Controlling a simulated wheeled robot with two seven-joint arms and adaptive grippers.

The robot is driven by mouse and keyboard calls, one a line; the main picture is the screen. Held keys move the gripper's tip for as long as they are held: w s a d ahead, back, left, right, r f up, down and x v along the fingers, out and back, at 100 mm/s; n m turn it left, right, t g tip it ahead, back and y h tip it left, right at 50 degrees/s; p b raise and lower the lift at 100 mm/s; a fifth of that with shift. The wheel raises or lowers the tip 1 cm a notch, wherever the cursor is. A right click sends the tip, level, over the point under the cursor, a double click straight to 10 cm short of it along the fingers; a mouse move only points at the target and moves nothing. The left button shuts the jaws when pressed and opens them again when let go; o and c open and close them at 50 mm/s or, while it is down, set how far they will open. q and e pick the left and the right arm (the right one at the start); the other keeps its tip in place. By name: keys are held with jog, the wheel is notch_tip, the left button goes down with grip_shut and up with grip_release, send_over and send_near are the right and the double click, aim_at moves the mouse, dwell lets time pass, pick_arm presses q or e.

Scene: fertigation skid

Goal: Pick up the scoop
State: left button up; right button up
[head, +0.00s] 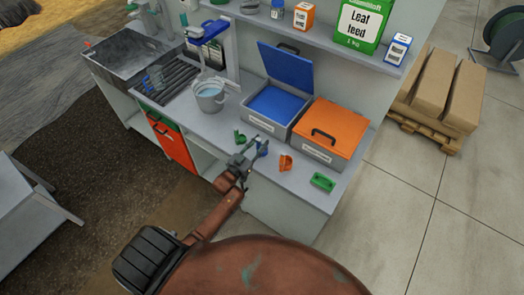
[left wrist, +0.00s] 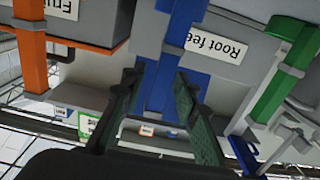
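A blue scoop (head: 263,149) is on the bench in front of the open blue-lidded bin. It also shows in the left wrist view (left wrist: 187,45), in front of the "Root feed" label. My left gripper (head: 249,151) is right at this scoop. In the left wrist view its two fingers (left wrist: 161,75) stand apart, one on each side of a blue part of the scoop, with no clear contact. A green scoop (head: 240,137) is to the left and an orange scoop (head: 286,162) to the right. My right gripper is not in view.
The grey bin with the raised blue lid (head: 285,66) stands next to a bin with a shut orange lid (head: 331,126). A green tray (head: 323,182) is near the bench's right end. A bucket (head: 210,96) and a sink (head: 128,55) are left. Bottles and boxes line the shelf above.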

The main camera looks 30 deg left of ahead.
pick_arm(q)
grip_shut()
dwell(0.5)
jog(key=shift+r, duration=0.65)
jog(key=s+a+r, duration=0.1)
jog(key=s+r, duration=1)
jog(key=s, duration=0.3)
jog(key=shift+r, duration=0.4)
